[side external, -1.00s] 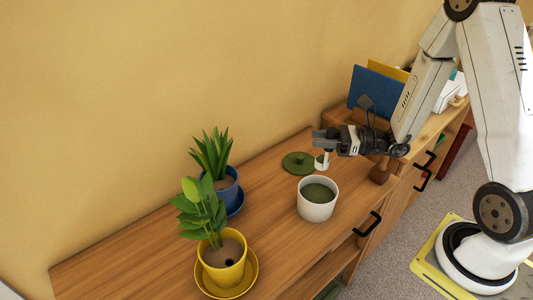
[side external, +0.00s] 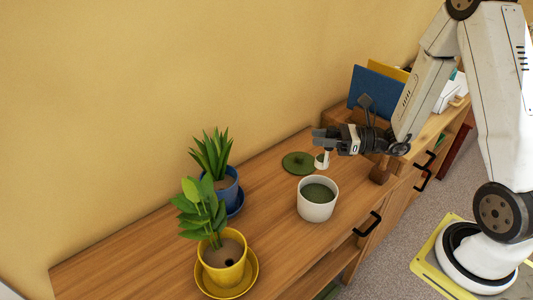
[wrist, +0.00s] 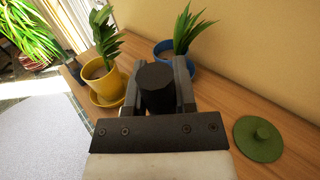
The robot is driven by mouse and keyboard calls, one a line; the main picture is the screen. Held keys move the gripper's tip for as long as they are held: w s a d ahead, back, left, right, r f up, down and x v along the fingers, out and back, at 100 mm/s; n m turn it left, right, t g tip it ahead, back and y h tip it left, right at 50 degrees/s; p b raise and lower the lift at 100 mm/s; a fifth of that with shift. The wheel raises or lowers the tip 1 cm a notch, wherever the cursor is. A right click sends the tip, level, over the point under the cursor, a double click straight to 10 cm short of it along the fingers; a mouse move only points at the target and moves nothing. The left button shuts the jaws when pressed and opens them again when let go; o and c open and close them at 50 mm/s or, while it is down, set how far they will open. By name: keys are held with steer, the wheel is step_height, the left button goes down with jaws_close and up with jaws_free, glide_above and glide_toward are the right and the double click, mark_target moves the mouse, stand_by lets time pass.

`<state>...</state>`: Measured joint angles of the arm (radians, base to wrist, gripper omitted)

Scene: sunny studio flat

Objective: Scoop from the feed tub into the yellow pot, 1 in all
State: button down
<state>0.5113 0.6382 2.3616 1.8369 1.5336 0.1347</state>
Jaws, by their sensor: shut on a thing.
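The feed tub (side external: 317,207) is a white round tub with dark green feed inside, standing open on the wooden cabinet. The yellow pot (side external: 222,271) holds a leafy plant in brown soil, on a yellow saucer, nearer the front left; it also shows in the wrist view (wrist: 95,83). My gripper (side external: 320,138) is behind and above the tub, shut on the dark handle of a scoop (wrist: 158,85). The scoop's small white cup (side external: 321,162) hangs below the fingers, beside the green lid. I cannot tell what is in it. The tub is out of the wrist view.
The green lid (side external: 298,162) lies flat behind the tub. A blue pot (side external: 227,190) with a spiky plant stands by the wall. Blue and yellow folders (side external: 378,88) stand at the right. The cabinet top between tub and pots is clear.

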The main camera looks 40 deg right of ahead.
mark_target(328, 154)
steer(key=shift+f, duration=2.6)
step_height(328, 154, up, 6)
steer(key=shift+f, duration=3)
steer(key=shift+r, duration=3.1)
step_height(328, 154, down, 6)
steer(key=shift+f, duration=0.1)
steer(key=shift+r, duration=0.2)
